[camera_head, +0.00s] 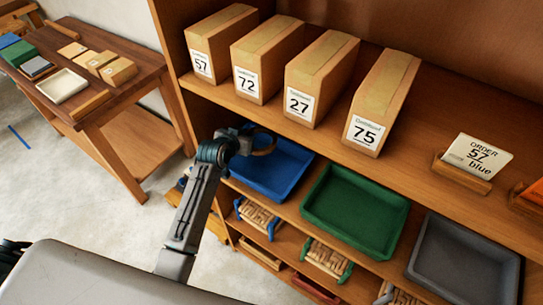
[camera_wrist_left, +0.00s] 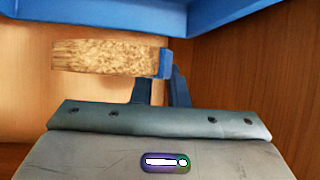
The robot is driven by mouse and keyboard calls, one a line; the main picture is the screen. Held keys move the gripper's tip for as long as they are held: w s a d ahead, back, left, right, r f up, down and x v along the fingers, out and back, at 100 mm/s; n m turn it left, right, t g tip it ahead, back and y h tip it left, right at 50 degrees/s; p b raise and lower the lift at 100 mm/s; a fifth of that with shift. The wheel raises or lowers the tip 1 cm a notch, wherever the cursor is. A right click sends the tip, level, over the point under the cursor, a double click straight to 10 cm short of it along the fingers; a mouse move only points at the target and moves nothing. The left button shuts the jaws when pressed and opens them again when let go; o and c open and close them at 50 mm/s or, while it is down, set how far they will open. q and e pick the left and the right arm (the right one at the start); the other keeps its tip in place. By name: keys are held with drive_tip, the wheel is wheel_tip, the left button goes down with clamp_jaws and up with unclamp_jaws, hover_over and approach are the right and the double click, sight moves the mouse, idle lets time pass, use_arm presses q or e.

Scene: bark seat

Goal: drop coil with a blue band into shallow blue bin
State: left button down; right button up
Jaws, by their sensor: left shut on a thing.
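The coil with a blue band (camera_wrist_left: 108,57) is a tan, bark-like ring piece, and its blue band (camera_wrist_left: 164,63) shows at its right end in the left wrist view. My left gripper (camera_head: 247,141) is shut on it, and the coil (camera_head: 265,147) juts out to the right of the jaws in the head view. The shallow blue bin (camera_head: 263,183) stands on the shelf below the boxes. The gripper and coil overlap its back left part in the head view; the height between them is hard to judge. A blue edge (camera_wrist_left: 100,18) shows at the top of the left wrist view.
A green bin (camera_head: 352,212) and a grey bin (camera_head: 463,262) stand to the right of the blue one. Several numbered boxes (camera_head: 325,80) and an order card (camera_head: 478,156) reading "57 blue" are on the shelf above. A side table (camera_head: 95,90) is at left.

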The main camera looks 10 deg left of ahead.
sight(247, 161)
use_arm(q)
drive_tip(key=shift+s+f, duration=0.3)
drive_tip(key=shift+f, duration=0.15)
drive_tip(key=shift+s+a+f, duration=0.1)
drive_tip(key=shift+s+f, duration=0.05)
drive_tip(key=shift+f, duration=0.65)
drive_tip(key=shift+s+f, duration=0.1)
drive_tip(key=shift+f, duration=0.65)
drive_tip(key=shift+w+f, duration=0.2)
drive_tip(key=shift+f, duration=0.2)
drive_tip(key=shift+s+r, duration=0.1)
drive_tip(key=shift+s, duration=0.05)
drive_tip(key=c, duration=1.8)
unclamp_jaws()
drive_tip(key=shift+s+r, duration=0.1)
drive_tip(key=o, duration=0.3)
drive_tip(key=shift+o, duration=0.8)
use_arm(e)
drive_tip(key=shift+s+a, duration=0.15)
drive_tip(key=shift+s, duration=0.15)
